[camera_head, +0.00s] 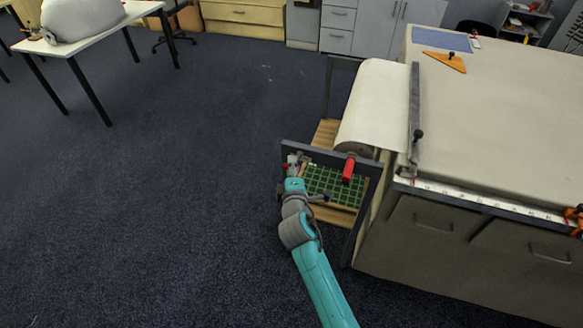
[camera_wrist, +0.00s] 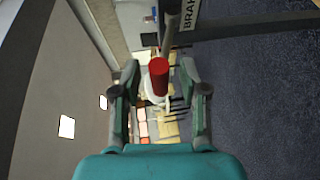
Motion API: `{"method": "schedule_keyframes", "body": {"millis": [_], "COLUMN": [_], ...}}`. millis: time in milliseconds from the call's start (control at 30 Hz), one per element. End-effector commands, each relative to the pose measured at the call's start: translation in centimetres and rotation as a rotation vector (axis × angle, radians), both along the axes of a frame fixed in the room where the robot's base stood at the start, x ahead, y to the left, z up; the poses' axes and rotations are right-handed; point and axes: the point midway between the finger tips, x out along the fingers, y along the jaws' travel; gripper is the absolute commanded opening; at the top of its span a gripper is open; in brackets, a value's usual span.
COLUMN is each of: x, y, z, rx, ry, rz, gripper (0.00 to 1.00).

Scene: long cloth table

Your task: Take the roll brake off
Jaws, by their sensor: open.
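The brake lever shows in the wrist view as a red cylindrical grip (camera_wrist: 159,76) on a grey rod. A dark bar beside it bears a partly cut-off label (camera_wrist: 188,14) reading "BRAK". My gripper (camera_wrist: 158,84) is open, with one finger to each side of the red grip in the picture. I cannot tell how deep the grip sits between the fingers. The pale cloth roll (camera_head: 352,137) lies behind the frame.
A larger red handle (camera_head: 348,169) hangs on the frame to the right of my gripper. A green checked mat (camera_head: 328,182) lies on the wooden shelf below. The long cloth table (camera_head: 500,120) fills the right.

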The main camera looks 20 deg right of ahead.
Motion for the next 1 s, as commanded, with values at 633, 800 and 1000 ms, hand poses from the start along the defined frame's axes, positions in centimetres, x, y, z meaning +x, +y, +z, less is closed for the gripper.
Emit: {"method": "schedule_keyframes", "body": {"millis": [633,800,1000], "x": [0.44,0.46,0.8], "y": [-0.11,-0.11,-0.15], "z": [-0.05,0.0,0.31], "rx": [0.001,0.001,0.014], "ry": [0.0,0.0,0.014], "rz": [0.0,0.0,0.0], "gripper": [0.0,0.0,0.0]}}
